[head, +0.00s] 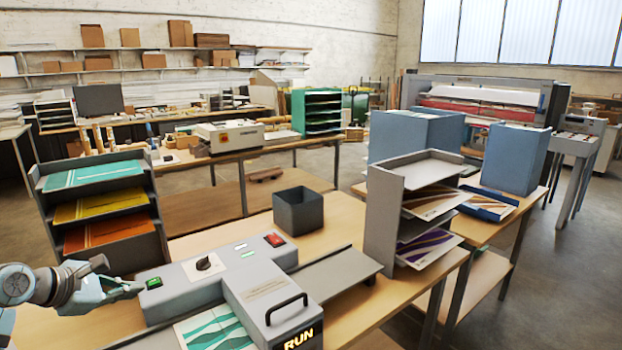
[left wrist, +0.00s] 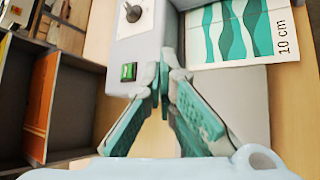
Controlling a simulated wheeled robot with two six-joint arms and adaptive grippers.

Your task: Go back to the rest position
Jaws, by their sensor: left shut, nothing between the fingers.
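My left gripper (head: 138,288) comes in from the left in the head view, its fingertips close beside the green button (head: 153,283) at the laminator's left end. In the left wrist view the left gripper's teal-padded fingers (left wrist: 164,78) meet at the tips, with nothing between them. The green button (left wrist: 129,72) shows just left of the fingertips there; I cannot tell whether they touch the machine. The grey laminator (head: 184,294) has a dark knob, a red switch and a lit RUN sign (head: 299,339). My right gripper is not in view.
A teal-patterned sheet (head: 216,331) lies at the laminator's front. A grey shelf rack (head: 112,248) with colored sheets stands behind my left arm. A dark open bin (head: 298,211) and a grey tray rack (head: 383,218) stand beyond the laminator. Bare wooden tabletop (head: 345,233) lies between them.

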